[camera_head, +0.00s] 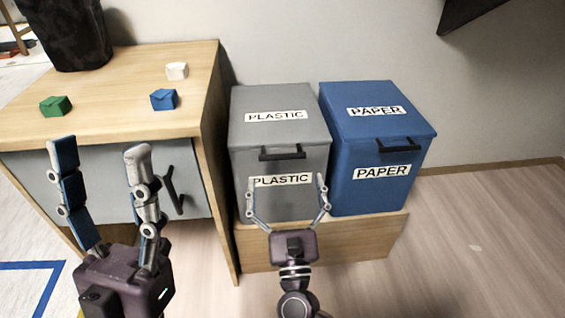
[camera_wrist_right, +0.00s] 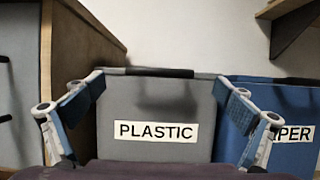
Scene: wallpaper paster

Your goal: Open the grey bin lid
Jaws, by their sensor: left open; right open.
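The grey bin (camera_head: 263,205) is labelled PLASTIC and stands on a low wooden platform. Its lid (camera_head: 275,97) is shut and has a black handle (camera_head: 282,153) on its front edge. My right gripper (camera_head: 287,183) is open and empty in front of the bin, lower than the handle in the head view. In the right wrist view the bin front (camera_wrist_right: 160,160) lies between the open fingers, with the handle (camera_wrist_right: 160,72) at its top edge. My left gripper (camera_head: 100,145) is open and empty at the left, in front of the wooden cabinet.
A blue PAPER bin (camera_head: 376,150) with its lid shut stands close to the right. The wooden cabinet (camera_head: 140,105) at the left carries a green block (camera_head: 56,106), a blue block (camera_head: 163,100), a white block (camera_head: 176,71) and a black container (camera_head: 68,35). The floor at right is clear.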

